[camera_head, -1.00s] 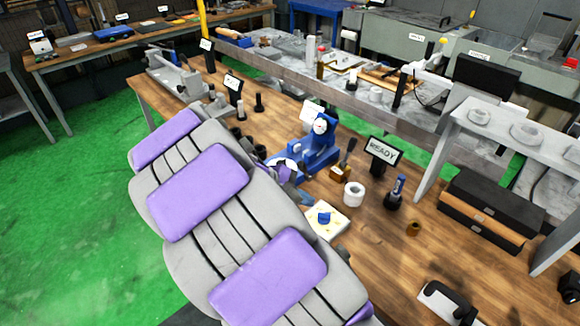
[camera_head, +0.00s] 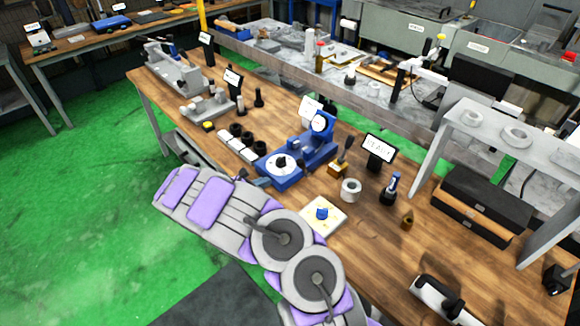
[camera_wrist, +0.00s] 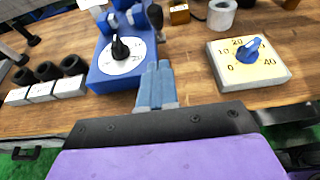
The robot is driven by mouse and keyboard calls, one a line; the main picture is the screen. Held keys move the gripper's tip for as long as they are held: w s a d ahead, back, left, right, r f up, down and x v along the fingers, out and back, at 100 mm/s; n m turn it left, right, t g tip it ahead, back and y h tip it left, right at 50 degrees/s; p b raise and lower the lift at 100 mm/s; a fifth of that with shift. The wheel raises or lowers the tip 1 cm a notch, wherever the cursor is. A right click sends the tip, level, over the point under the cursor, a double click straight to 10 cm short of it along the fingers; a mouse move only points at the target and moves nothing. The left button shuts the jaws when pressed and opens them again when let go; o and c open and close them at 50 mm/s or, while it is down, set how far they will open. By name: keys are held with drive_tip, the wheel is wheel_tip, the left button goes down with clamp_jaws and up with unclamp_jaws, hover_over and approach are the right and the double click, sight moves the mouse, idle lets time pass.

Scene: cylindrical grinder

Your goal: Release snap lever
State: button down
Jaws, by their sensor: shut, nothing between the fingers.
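A blue bench gauge (camera_head: 318,152) with a round dial on top stands on the wooden table in the head view. On its front is a white disc (camera_head: 281,168) with a black knob or lever; which part is the snap lever I cannot tell for certain. In the wrist view the white disc (camera_wrist: 107,63) and black knob (camera_wrist: 120,48) sit just ahead and left of my gripper (camera_wrist: 157,66). My gripper's blue-grey fingers are together and empty, close to the blue base's right side; contact cannot be told.
A yellow-faced box with a blue knob (camera_wrist: 250,52) is right of my gripper. A white ring (camera_head: 350,190), a small display (camera_head: 378,149) and a black case (camera_head: 485,205) stand farther right.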

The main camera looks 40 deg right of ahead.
drive_tip(key=shift+w+f, duration=0.1)
drive_tip(key=shift+f, duration=0.05)
drive_tip(key=b, duration=0.2)
approach(303, 168)
wheel_tip(303, 168, down, 2)
drive_tip(key=d, duration=0.1)
drive_tip(key=d+r, duration=0.1)
drive_tip(key=w+d, duration=0.1)
drive_tip(key=shift+w+d+r, duration=0.15)
drive_tip(key=shift+d+r, duration=0.15)
drive_tip(key=shift+d, duration=0.1)
drive_tip(key=shift+r, duration=0.1)
